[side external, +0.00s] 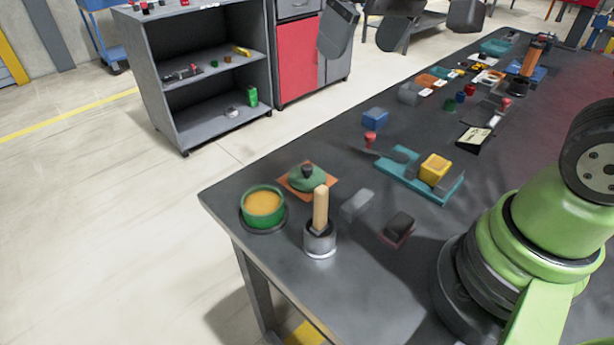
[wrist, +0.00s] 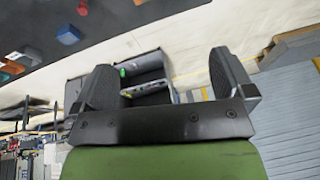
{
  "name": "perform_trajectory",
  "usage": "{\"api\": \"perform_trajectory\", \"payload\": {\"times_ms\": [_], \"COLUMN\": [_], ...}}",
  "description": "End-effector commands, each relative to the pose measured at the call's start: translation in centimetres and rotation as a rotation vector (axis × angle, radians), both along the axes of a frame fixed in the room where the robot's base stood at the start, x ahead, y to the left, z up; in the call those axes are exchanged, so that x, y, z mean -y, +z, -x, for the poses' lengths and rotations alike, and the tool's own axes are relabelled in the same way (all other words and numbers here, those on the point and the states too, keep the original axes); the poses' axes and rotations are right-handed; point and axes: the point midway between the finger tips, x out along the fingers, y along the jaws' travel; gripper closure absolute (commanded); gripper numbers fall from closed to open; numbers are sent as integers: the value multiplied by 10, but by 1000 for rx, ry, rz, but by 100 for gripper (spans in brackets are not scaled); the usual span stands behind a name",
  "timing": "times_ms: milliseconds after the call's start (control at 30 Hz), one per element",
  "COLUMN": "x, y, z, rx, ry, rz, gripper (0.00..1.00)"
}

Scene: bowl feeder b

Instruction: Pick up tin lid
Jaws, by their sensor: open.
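The tin lid (side external: 307,177), green with a dark knob, lies on an orange square pad (side external: 327,190) near the table's near left corner. Beside it stands a green tin (side external: 263,208) with yellowish contents, on a dark round base. In the side external view, dark parts of my gripper (side external: 398,32) show at the top edge, high above and well away from the lid. In the wrist view my gripper (wrist: 163,75) has its two fingers wide apart with nothing between them. The lid cannot be made out in the wrist view.
A metal holder with an upright wooden handle (side external: 320,212) stands close to the lid. A grey block (side external: 357,205), a dark block (side external: 399,224) and a teal tray (side external: 450,188) with a yellow block lie to the right. Small parts crowd the far table. A shelf unit (side external: 160,70) stands behind.

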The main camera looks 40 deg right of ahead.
Motion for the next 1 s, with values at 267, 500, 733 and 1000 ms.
{"api": "perform_trajectory", "payload": {"times_ms": [267, 500, 733, 1000], "x": [3, 4, 5, 5], "y": [-91, -166, -197, -231], "z": [-74, -99, -102, -101], "rx": [-190, -300, -329, -327], "ry": [178, 300, 332, 330], "rz": [99, 146, 155, 155], "gripper": [0, 0, 0, 0]}}
